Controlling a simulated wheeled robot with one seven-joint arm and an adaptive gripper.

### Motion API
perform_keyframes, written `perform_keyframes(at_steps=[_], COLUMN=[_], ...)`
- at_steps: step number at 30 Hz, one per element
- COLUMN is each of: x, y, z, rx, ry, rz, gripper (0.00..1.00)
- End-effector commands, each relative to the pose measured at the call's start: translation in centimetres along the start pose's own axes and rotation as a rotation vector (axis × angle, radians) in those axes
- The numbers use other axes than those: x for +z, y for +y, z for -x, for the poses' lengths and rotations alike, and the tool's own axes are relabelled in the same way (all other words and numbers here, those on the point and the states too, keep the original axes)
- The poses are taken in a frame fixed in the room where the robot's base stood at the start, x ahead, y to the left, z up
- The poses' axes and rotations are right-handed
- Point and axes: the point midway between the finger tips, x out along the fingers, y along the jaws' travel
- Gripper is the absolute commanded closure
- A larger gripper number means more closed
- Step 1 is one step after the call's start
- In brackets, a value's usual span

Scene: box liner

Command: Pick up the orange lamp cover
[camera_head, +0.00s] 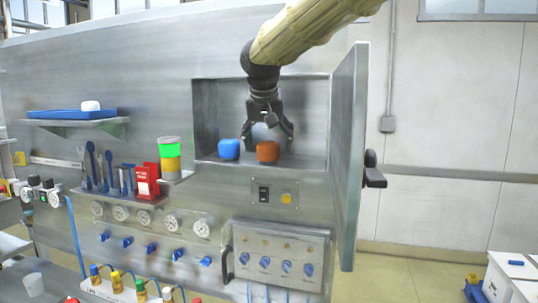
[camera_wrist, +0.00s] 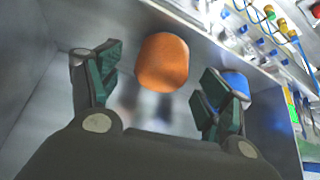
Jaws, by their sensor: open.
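The orange lamp cover (camera_head: 268,152) is a small rounded piece standing near the front of the open box recess in the metal panel. In the wrist view the orange lamp cover (camera_wrist: 162,61) lies ahead of my gripper, in line with the space between the fingers. My gripper (camera_head: 268,140) reaches into the recess from above, with its fingers spread. In the wrist view my gripper (camera_wrist: 155,90) is open and empty. A blue cover (camera_head: 229,149) stands to the left of the orange one; in the wrist view the blue cover (camera_wrist: 237,84) is partly hidden behind the right finger.
The recess (camera_head: 206,110) has walls close around my gripper. Its door (camera_head: 347,150) stands open at the right. A blue tray (camera_head: 60,114) sits on the upper left shelf.

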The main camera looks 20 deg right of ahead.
Motion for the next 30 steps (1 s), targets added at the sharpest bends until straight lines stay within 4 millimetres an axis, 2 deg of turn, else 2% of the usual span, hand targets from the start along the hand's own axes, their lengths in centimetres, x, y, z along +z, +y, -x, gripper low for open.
perform_keyframes(at_steps=[6,17,25,30], x=[0.01,-0.12,-0.11,-0.11], y=[-0.01,0.03,0.02,0.02], z=[-0.99,-1.05,-1.05,-1.04], rx=[0.001,-0.001,-0.001,-0.001], ry=[0.004,0.005,0.005,0.005], rz=[-0.001,0.000,0.000,-0.001], gripper=[0.22,0.22,0.69,0.71])
